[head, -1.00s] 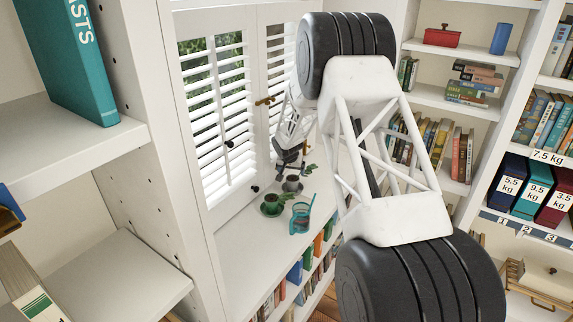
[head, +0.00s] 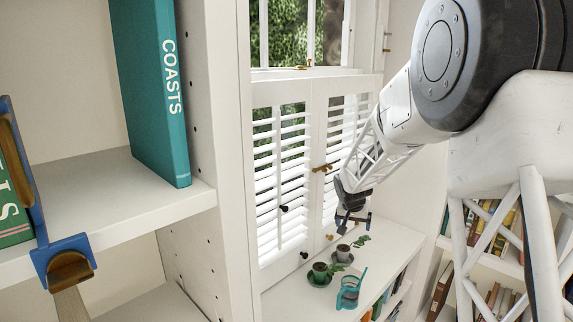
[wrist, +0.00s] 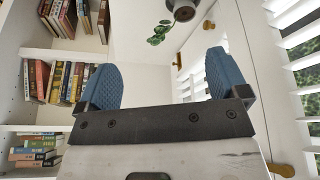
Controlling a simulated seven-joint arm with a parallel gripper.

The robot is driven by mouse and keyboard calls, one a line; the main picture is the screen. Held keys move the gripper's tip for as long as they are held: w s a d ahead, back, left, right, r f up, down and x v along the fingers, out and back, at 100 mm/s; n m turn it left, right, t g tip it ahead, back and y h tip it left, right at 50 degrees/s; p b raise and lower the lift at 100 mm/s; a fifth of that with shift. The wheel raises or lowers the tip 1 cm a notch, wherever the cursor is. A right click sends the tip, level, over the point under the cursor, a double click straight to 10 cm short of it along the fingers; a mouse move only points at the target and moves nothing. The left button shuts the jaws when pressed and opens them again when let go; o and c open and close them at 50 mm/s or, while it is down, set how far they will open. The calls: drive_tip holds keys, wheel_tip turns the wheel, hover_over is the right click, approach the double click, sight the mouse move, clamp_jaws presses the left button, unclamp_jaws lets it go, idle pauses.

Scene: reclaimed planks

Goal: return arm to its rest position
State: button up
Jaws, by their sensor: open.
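My gripper (head: 352,217) hangs at the end of my white lattice arm, above the window-seat shelf and close to the shutters in the head view. In the wrist view my gripper (wrist: 160,82) shows two blue ribbed pads set wide apart, with nothing between them. It is open and empty. Below it, a dark potted plant (head: 343,253) stands on the white shelf. It also shows at the top of the wrist view (wrist: 183,10). The gripper is apart from the pot, though the exact gap is hard to judge.
A second pot on a dark saucer (head: 320,275) and a teal watering can (head: 348,292) stand on the shelf (head: 291,300). White shutters (head: 280,170) with a brass latch (head: 322,168) are close beside the gripper. A bookcase with a teal book (head: 152,95) is at left.

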drive_tip(key=s+a+r+n, duration=0.1)
drive_tip(key=s+r, duration=0.4)
drive_tip(key=s, duration=0.8)
drive_tip(key=s+a+r+n+g+y, duration=0.1)
drive_tip(key=s+r, duration=0.4)
drive_tip(key=s, duration=0.7)
drive_tip(key=s+a+r+n, duration=0.1)
drive_tip(key=s+r, duration=0.3)
drive_tip(key=s, duration=0.9)
drive_tip(key=s+f, duration=0.1)
drive_tip(key=s, duration=1.3)
drive_tip(key=shift+s+a+f+n+y, duration=0.3)
drive_tip(key=shift+a+f+n+y, duration=0.05)
drive_tip(key=shift+a+n+y, duration=0.05)
drive_tip(key=shift+w, duration=0.1)
